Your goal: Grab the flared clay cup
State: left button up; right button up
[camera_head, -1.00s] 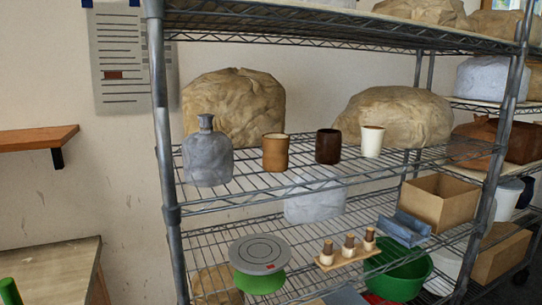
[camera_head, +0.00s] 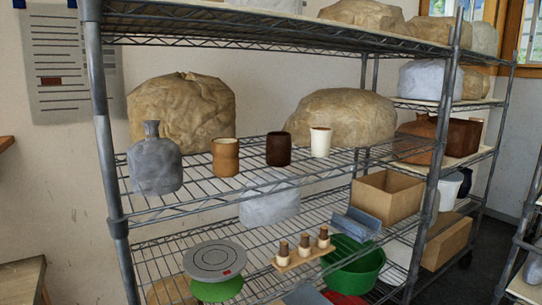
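Three cups stand upright in a row on the middle wire shelf (camera_head: 215,192). The left one is a tan-brown cup (camera_head: 226,158), the middle one a dark brown cup (camera_head: 279,149), the right one a white cup (camera_head: 320,142) with a brownish rim. All look nearly straight-sided, and I cannot tell which, if any, is the flared clay cup. Neither of my grippers is in view.
A grey bottle (camera_head: 155,160) stands left of the cups, with large wrapped lumps (camera_head: 183,112) behind. Below are a grey turntable disc (camera_head: 214,260), a cardboard box (camera_head: 387,197) and a green basin (camera_head: 352,268). Shelf posts (camera_head: 105,150) stand in front.

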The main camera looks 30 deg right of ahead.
aim_at(321, 137)
jog(key=z, duration=1.3)
